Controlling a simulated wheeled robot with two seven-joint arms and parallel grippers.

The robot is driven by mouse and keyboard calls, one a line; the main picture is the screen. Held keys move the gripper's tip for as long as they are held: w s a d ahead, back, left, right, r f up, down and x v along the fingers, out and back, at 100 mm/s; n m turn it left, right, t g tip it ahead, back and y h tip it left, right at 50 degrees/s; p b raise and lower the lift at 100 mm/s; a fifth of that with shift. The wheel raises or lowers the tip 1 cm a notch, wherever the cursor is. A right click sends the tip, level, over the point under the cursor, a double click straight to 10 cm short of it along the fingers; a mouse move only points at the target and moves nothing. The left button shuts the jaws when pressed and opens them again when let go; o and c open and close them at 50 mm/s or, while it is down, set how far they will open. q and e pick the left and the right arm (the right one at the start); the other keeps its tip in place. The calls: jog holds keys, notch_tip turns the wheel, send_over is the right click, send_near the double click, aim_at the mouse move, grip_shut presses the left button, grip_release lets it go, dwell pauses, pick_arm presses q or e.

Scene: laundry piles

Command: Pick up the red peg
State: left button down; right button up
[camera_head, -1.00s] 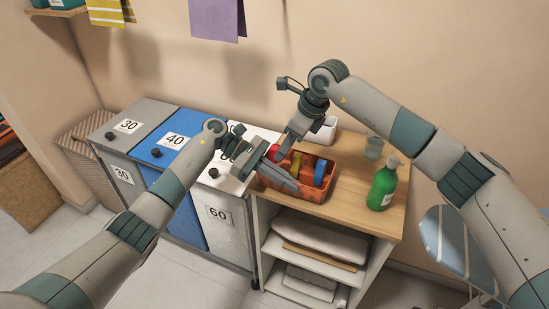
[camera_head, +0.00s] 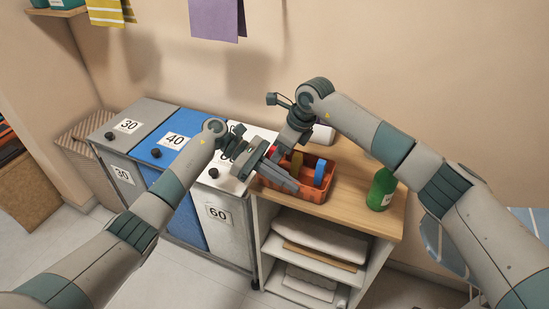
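An orange-red basket (camera_head: 313,193) stands on the wooden top of a shelf unit. A yellow peg (camera_head: 297,163) and a blue peg (camera_head: 320,172) show upright inside it. I cannot make out the red peg now; the basket's left part is covered by my grippers. My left gripper (camera_head: 282,173) reaches over the basket's front left part, its finger pointing right and down. My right gripper (camera_head: 279,152) points down and left at the basket's back left, close to the left one. Whether either gripper is open or holds anything is not clear.
A green bottle (camera_head: 381,189) stands right of the basket on the wooden top (camera_head: 350,213). A white object (camera_head: 322,134) is behind my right arm. Hampers marked 30, 40 and 60 (camera_head: 219,214) stand to the left. The wooden top is clear in front of the bottle.

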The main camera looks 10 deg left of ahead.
jog(key=c, duration=0.7)
jog(key=shift+r, duration=0.2)
